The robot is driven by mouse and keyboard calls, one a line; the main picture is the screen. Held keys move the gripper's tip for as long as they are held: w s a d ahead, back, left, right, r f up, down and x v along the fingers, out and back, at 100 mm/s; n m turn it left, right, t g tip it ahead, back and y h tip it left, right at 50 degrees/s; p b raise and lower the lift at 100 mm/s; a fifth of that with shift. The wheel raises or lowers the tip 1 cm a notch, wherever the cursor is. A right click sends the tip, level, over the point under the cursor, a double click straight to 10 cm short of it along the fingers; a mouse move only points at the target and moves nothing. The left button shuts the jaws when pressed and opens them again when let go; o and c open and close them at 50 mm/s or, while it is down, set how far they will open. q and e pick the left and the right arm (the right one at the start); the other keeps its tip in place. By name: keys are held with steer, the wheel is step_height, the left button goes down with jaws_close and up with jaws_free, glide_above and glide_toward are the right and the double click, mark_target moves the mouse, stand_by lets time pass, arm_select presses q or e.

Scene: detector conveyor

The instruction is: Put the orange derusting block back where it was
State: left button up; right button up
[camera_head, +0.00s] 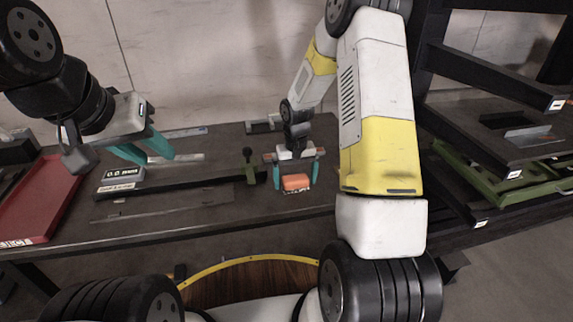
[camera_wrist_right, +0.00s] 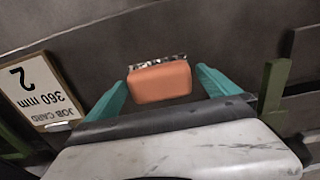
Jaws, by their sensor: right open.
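The orange derusting block (camera_head: 296,182) lies on the dark workbench, with a patterned silver and black strip along one side. It also shows in the right wrist view (camera_wrist_right: 160,82), between the fingertips. My right gripper (camera_head: 298,172) is open, with its teal fingers on either side of the block. In the right wrist view, gaps show between the fingers and the block. My left gripper (camera_head: 148,148) hangs above the left part of the bench, away from the block, with its teal fingers apart and nothing between them.
The workbench (camera_head: 200,220) holds a small display (camera_head: 122,174), a dark rail and a green-handled part (camera_head: 250,168). A red tray (camera_head: 42,195) is at left. A job card (camera_wrist_right: 40,92) reading 360 mm lies beside my right gripper. A dark rack with a green frame (camera_head: 500,180) stands at right.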

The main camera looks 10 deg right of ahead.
mark_target(295, 178)
steer(key=s+r+t, duration=0.1)
steer(key=s+r, duration=0.3)
steer(key=r, duration=0.8)
steer(key=s+r+t, duration=0.1)
steer(key=s+r, duration=0.3)
steer(key=r, duration=0.9)
steer(key=s+a+r+t+y, duration=0.1)
steer(key=s+r+t, duration=0.1)
steer(key=s, duration=0.6)
steer(key=s+a+r+t+y, duration=0.1)
steer(key=s+r, duration=0.3)
steer(key=s, duration=0.4)
steer(key=shift+s+r+t, duration=0.15)
steer(key=shift+r+t, duration=0.05)
steer(key=shift+t, duration=0.4)
steer(key=shift+a, duration=0.1)
